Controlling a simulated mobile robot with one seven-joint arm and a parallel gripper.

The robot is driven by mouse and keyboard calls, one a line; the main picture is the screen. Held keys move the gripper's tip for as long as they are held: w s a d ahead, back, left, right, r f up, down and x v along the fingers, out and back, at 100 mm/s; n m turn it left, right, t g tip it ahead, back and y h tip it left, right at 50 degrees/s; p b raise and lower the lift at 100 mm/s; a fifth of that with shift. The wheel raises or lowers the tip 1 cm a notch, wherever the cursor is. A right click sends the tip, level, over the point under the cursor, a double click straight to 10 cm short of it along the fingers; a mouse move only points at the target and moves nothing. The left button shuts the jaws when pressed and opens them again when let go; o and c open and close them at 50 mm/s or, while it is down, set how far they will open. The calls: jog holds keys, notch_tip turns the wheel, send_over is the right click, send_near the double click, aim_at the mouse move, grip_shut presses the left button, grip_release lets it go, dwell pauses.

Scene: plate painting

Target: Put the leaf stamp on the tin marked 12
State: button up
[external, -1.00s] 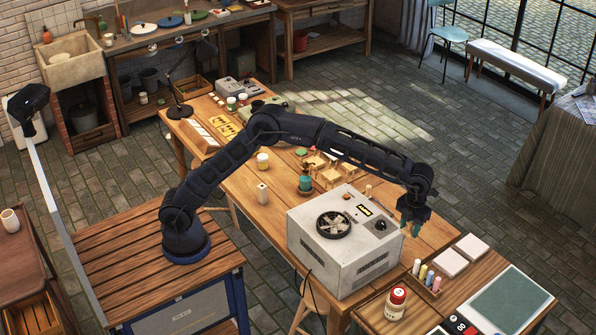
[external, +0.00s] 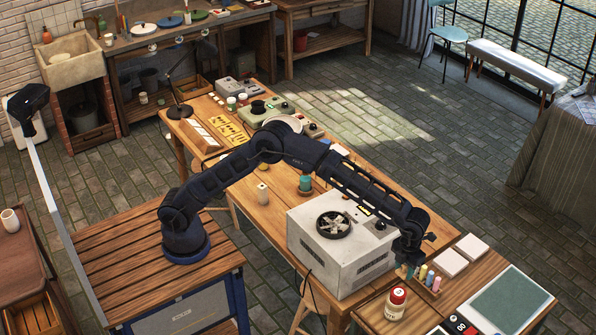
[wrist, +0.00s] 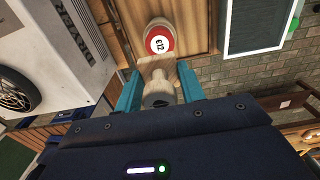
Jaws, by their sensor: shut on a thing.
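My gripper (wrist: 158,77) has teal fingers shut on a pale wooden stamp (wrist: 155,66) with a grey round end towards the wrist camera; a small dark mark shows on that end but is too small to be sure it is a leaf. A tin (wrist: 159,40) with a red top and a white label reading E12 is just beyond the stamp in the wrist view. In the external view the tin (external: 395,303) stands upright on the wooden side surface, and my gripper (external: 403,270) is above and behind it. The stamp is hidden there.
A grey machine (external: 335,245) with a round fan stands close left of my gripper. A small tray (external: 426,287) of coloured sticks is right beside the gripper. White tiles (external: 450,261) and a grey-green framed panel (external: 505,300) lie to the right.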

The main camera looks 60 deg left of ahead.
aim_at(399, 292)
jog(key=shift+f, duration=4.65)
jog(key=shift+f, duration=0.15)
jog(key=o, duration=1)
jog(key=shift+c, duration=0.2)
notch_tip(399, 292, up, 12)
jog(key=shift+r, duration=0.2)
